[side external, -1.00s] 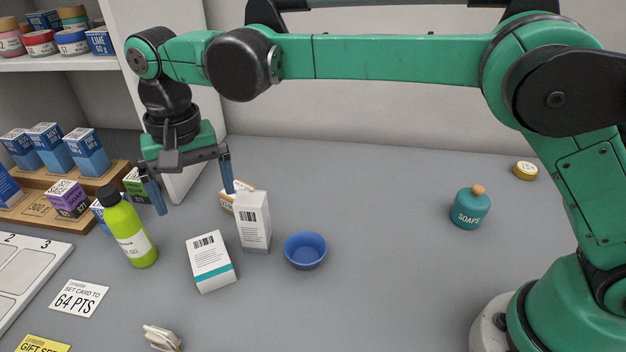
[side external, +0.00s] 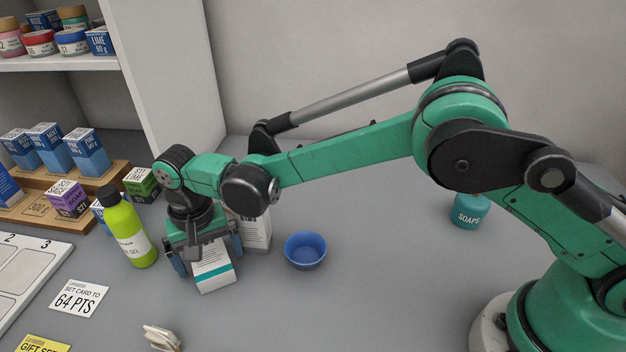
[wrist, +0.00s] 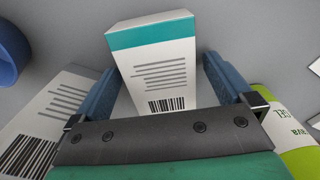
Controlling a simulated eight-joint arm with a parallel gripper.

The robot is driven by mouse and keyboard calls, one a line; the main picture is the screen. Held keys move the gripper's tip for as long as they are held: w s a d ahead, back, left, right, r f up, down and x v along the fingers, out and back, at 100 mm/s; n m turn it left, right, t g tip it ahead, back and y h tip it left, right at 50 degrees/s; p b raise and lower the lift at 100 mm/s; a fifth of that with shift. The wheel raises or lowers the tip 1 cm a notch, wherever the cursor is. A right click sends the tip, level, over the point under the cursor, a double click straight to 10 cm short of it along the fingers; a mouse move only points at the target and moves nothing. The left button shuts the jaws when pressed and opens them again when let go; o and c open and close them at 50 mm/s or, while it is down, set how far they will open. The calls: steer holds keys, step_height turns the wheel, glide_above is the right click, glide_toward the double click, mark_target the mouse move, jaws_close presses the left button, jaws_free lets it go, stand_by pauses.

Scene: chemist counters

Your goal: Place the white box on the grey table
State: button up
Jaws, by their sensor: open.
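A white box with a teal band (side external: 214,278) stands on the grey table (side external: 390,290). My gripper (side external: 208,260) is lowered over it and open, with one finger on either side. In the wrist view this box (wrist: 158,70) lies between the two blue fingers, with a visible gap at least near the left finger. Its upper part is hidden by my gripper in the side view. A second white box (side external: 257,232), with grey print, stands just behind and right of my gripper, partly hidden; it also shows at the left of the wrist view (wrist: 45,115).
A lime-green bottle (side external: 127,230) stands close to the left of my gripper. A blue bowl (side external: 305,251) sits to the right. A teal soap jar (side external: 468,212) is farther right. The front middle of the table is clear. Shelves with small boxes (side external: 85,155) are at left.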

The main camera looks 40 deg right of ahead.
mark_target(207, 254)
steer(key=shift+f, duration=0.2)
steer(key=shift+c, duration=0.2)
steer(key=c, duration=1.3)
steer(key=shift+r, duration=0.1)
steer(key=shift+r, duration=0.1)
step_height(207, 254, up, 18)
steer(key=w+d+r, duration=0.1)
steer(key=d+r, duration=0.1)
steer(key=d, duration=1.2)
steer(key=s+d+f+n, duration=0.2)
steer(key=s+d, duration=0.3)
steer(key=d, duration=0.6)
steer(key=shift+s+f, duration=0.15)
steer(key=shift+f, duration=0.1)
